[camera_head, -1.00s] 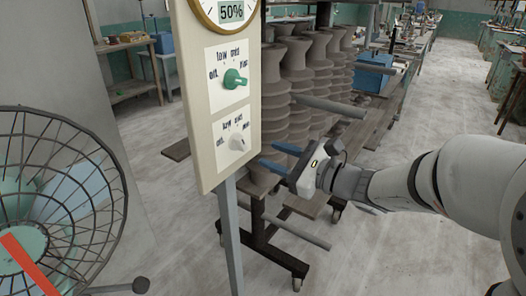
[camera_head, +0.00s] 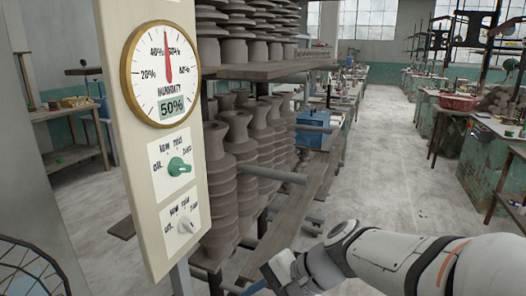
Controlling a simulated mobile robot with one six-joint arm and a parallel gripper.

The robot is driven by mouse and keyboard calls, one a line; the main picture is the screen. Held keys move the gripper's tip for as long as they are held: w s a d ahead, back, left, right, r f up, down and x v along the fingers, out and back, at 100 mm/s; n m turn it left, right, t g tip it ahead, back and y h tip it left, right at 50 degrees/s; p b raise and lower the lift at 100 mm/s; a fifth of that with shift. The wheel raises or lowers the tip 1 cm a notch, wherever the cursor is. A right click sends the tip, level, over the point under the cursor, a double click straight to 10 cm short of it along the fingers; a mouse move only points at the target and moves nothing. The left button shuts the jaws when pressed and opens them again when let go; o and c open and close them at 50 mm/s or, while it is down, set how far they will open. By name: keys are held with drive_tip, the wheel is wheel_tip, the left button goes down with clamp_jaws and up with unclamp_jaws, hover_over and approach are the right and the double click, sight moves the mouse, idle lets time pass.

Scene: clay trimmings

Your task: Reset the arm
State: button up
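My arm (camera_head: 385,256) reaches in from the right edge, low in the picture. My gripper (camera_head: 256,286) is at the bottom edge, right of the control panel. Only a bit of its blue finger shows, and the rest is cut off, so its opening cannot be judged. I see nothing held in the visible part. The cream control panel (camera_head: 150,150) stands at left with a round humidity gauge (camera_head: 163,72) reading 50%. Below the gauge are a green knob (camera_head: 178,167) and a white knob (camera_head: 185,226). The gripper is apart from both knobs.
A rack of stacked clay pots (camera_head: 223,190) stands behind the panel, with shelf arms (camera_head: 262,174) jutting right. A fan cage (camera_head: 28,268) shows at lower left. A blue box (camera_head: 312,130) sits farther back. Open floor (camera_head: 385,170) runs between the rack and the right-hand workbenches (camera_head: 480,150).

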drive_tip(key=s+d+r+n+h+p, duration=0.1)
drive_tip(key=s+d+n+h+p, duration=0.1)
drive_tip(key=d, duration=0.6)
drive_tip(key=s+d+r+n+t+h+p, duration=0.1)
drive_tip(key=d+n+h+p, duration=0.1)
drive_tip(key=d+n+h, duration=0.3)
drive_tip(key=d+h, duration=0.2)
drive_tip(key=d, duration=0.1)
drive_tip(key=shift+s+t, duration=0.3)
drive_tip(key=shift+s, duration=0.1)
